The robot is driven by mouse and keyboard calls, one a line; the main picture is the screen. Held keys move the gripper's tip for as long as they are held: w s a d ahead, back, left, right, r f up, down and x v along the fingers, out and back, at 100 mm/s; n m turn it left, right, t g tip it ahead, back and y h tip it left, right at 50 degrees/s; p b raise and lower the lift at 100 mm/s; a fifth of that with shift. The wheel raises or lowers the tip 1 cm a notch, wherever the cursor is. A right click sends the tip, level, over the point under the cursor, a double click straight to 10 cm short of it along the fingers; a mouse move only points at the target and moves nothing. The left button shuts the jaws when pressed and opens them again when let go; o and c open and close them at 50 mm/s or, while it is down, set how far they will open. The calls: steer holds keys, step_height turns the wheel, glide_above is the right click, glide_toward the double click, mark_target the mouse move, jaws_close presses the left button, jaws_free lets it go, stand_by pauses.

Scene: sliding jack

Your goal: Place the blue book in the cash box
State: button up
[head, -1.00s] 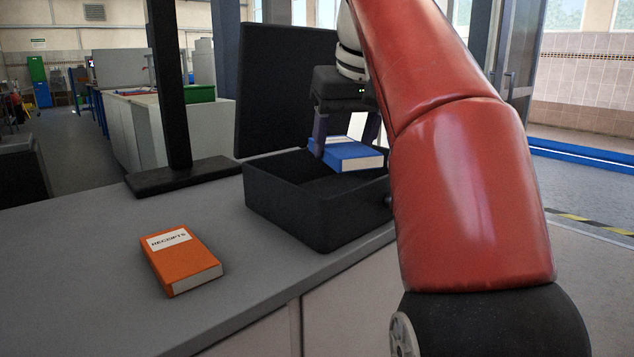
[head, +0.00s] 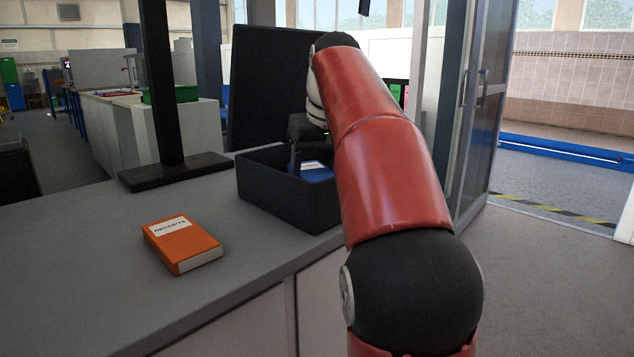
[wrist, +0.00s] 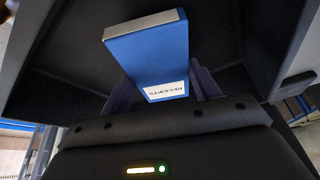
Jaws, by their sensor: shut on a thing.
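The blue book (head: 317,172) shows low inside the open black cash box (head: 268,204) in the head view, partly behind the box's front wall. In the wrist view the blue book (wrist: 150,58), with a white label, sits between the two fingers. My gripper (wrist: 166,88) is shut on its labelled end. In the head view my gripper (head: 306,160) reaches down into the box, and my red arm hides the box's right part. I cannot tell whether the book touches the box floor.
An orange book (head: 182,244) labelled "RECEIPTS" lies on the grey counter (head: 110,270) to the left of the box. The box's raised lid (head: 265,85) stands behind it. A black post with a flat base (head: 175,172) stands to the left.

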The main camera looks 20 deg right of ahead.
step_height(320, 180, down, 2)
steer(key=shift+f+b, duration=0.15)
steer(key=shift+b, duration=0.4)
steer(key=shift+r, duration=0.2)
steer(key=o, duration=1)
steer(key=shift+f, duration=0.15)
steer(key=p+v, duration=0.2)
steer(key=v, duration=0.8)
steer(key=shift+r, duration=0.25)
steer(key=shift+v, duration=0.9)
steer(key=shift+s, duration=0.1)
